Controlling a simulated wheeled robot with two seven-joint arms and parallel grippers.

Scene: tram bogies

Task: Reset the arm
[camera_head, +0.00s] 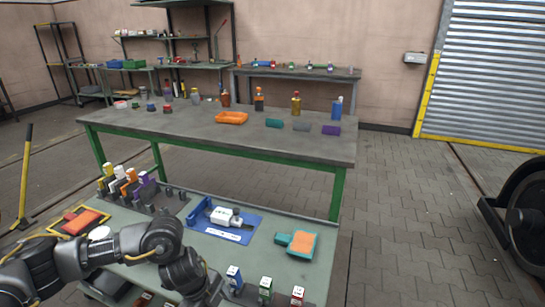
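My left arm (150,243) comes in from the lower left and bends down over the near green-topped table. Its end runs to the bottom edge of the picture, and the fingers cannot be made out there. Whether they hold anything does not show. My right arm and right gripper are not in view.
Behind stands a long table (190,118) with bottles. Free floor (410,220) lies to the right.

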